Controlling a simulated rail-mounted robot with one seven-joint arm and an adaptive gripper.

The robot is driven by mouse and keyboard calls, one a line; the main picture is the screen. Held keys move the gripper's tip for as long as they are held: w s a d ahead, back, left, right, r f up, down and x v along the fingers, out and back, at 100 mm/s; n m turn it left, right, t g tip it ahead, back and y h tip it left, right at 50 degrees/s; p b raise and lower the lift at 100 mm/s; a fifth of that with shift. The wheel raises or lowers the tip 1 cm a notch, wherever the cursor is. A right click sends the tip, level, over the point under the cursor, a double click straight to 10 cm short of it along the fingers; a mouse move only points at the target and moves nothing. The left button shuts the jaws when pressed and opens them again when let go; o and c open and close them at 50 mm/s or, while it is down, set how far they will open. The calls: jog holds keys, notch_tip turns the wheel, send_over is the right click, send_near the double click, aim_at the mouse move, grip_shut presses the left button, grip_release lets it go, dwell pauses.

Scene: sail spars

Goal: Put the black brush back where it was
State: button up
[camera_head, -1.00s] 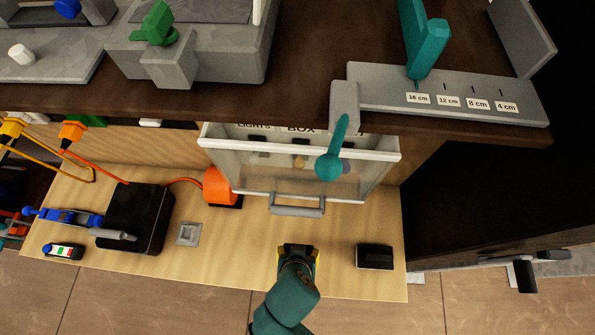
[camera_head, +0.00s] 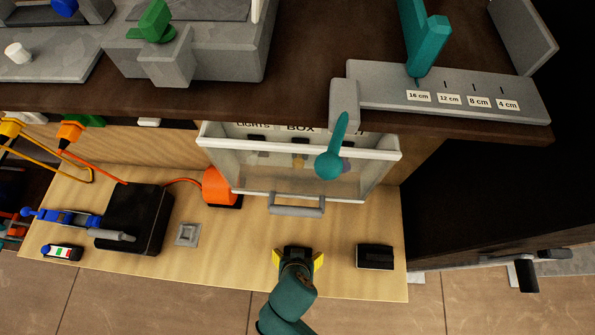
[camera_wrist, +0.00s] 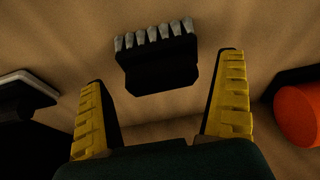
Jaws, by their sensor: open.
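The black brush (camera_wrist: 158,68), with a row of pale grey bristles along one edge, shows in the wrist view on the wooden surface, just beyond and between my fingertips. No finger touches it in that view. In the head view it cannot be told apart from the dark parts of my gripper. My gripper (camera_head: 299,259) has yellow-padded fingers spread wide, over the front part of the light wood bench. It is open and empty; the fingers also show in the wrist view (camera_wrist: 165,70).
A black block (camera_head: 375,257) stands right of my gripper. An orange cylinder (camera_head: 218,186) and a black box (camera_head: 135,218) are at the left. Bare wood lies around a small grey plate (camera_head: 187,234).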

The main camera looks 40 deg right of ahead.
jog(key=shift+r, duration=0.1)
jog(key=p+v, duration=0.1)
jog(key=v, duration=1.1)
jog(key=w+a+r+n+t+y+p, duration=0.1)
jog(key=w+a+r+n+t+p, duration=0.15)
jog(key=w+r, duration=0.55)
jog(key=w+a+r+n+t+y+p, duration=0.1)
jog(key=w+r+n+t+p, duration=0.3)
jog(key=r, duration=0.8)
jog(key=w+a+r+n+t+y+p, duration=0.1)
jog(key=w+a+r+n+t+p, duration=0.3)
jog(key=r, duration=0.6)
jog(key=d+r+m+t, duration=0.1)
jog(key=d+r+t, duration=0.3)
jog(key=r, duration=0.9)
jog(key=w+d+r+m+t, duration=0.1)
jog(key=d+r+t, duration=0.3)
jog(key=r, duration=1)
jog(key=shift+w+d+r, duration=0.15)
jog(key=shift+w+d, duration=0.1)
jog(key=shift+d, duration=0.5)
